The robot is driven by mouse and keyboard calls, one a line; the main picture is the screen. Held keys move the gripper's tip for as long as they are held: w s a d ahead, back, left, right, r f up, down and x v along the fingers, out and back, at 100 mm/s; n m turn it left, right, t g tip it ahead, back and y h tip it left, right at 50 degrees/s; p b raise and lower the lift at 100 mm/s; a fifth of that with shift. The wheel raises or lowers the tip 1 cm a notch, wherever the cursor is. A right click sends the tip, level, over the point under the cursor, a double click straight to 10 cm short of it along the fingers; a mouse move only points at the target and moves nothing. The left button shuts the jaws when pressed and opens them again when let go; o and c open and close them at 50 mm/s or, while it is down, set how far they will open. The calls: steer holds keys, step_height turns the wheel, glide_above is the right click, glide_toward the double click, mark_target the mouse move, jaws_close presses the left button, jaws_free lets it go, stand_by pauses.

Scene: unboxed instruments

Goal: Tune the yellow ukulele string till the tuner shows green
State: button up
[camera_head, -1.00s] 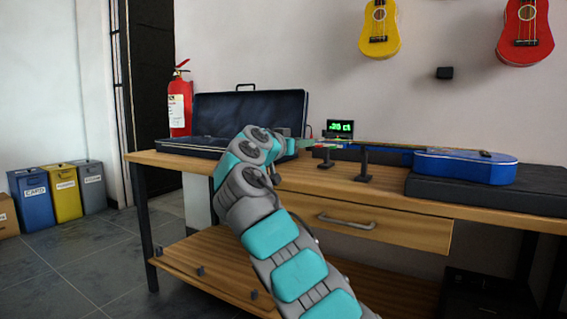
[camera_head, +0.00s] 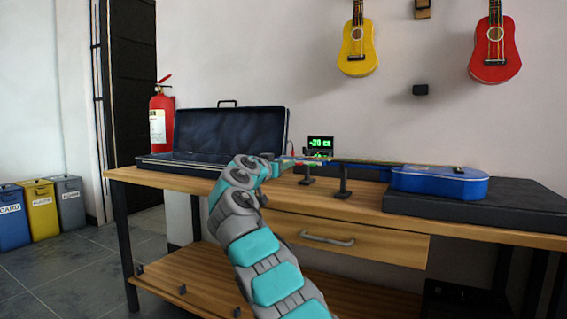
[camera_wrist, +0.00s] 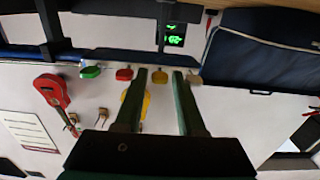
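The blue ukulele (camera_head: 440,183) lies flat on the bench with its neck pointing left over black stands. In the wrist view, which is upside down, its tuning pegs show in a row: a green peg (camera_wrist: 90,72), a red peg (camera_wrist: 124,74), a yellow peg (camera_wrist: 160,76) and a tan peg (camera_wrist: 195,79). My gripper (camera_wrist: 160,73) has its two fingers apart, one on each side of the yellow peg, with small gaps showing. In the head view my gripper (camera_head: 283,163) is at the headstock. The tuner (camera_head: 320,142) shows green characters, seemingly -30 ct.
An open dark case (camera_head: 232,127) stands left of the headstock on the wooden bench (camera_head: 330,208). A black block (camera_head: 510,205) lies under the ukulele body. A yellow ukulele (camera_head: 358,52) and a red ukulele (camera_head: 494,55) hang on the wall. A fire extinguisher (camera_head: 161,125) is behind the case.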

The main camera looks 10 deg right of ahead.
jaws_close()
stand_by(0.3)
steer(key=shift+r+n, duration=0.1)
steer(key=shift+n, duration=0.3)
